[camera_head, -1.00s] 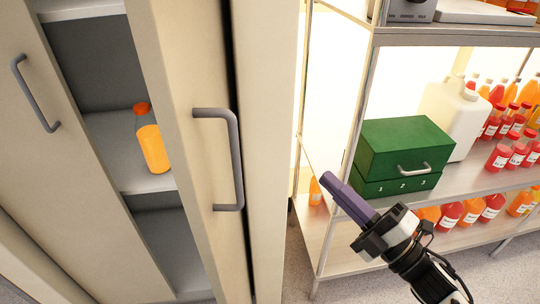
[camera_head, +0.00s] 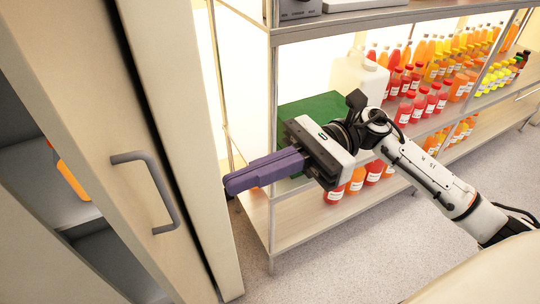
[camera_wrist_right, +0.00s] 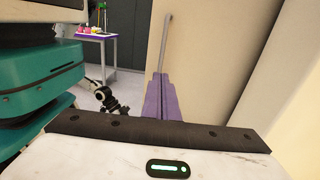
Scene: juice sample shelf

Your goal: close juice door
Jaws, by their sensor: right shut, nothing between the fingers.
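The cream cabinet door (camera_head: 100,110) has a grey bar handle (camera_head: 153,190) and stands open in the head view. To its left, an orange juice bottle (camera_head: 72,185) shows partly inside the cabinet on a grey shelf (camera_head: 35,185). My right gripper (camera_head: 228,187) is shut and empty, with its purple fingers pointing left. In the picture its tips lie to the right of the handle, close to the cabinet's cream side; contact cannot be told. In the right wrist view the fingers (camera_wrist_right: 163,98) point toward a grey bar (camera_wrist_right: 161,42) beside a cream panel (camera_wrist_right: 200,50). My left gripper is not in view.
A metal rack (camera_head: 272,130) with several rows of juice bottles stands right of the cabinet. A green box (camera_head: 308,108) and a white jug (camera_head: 358,80) are on it, partly behind my right arm. Grey floor (camera_head: 350,260) is clear in front.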

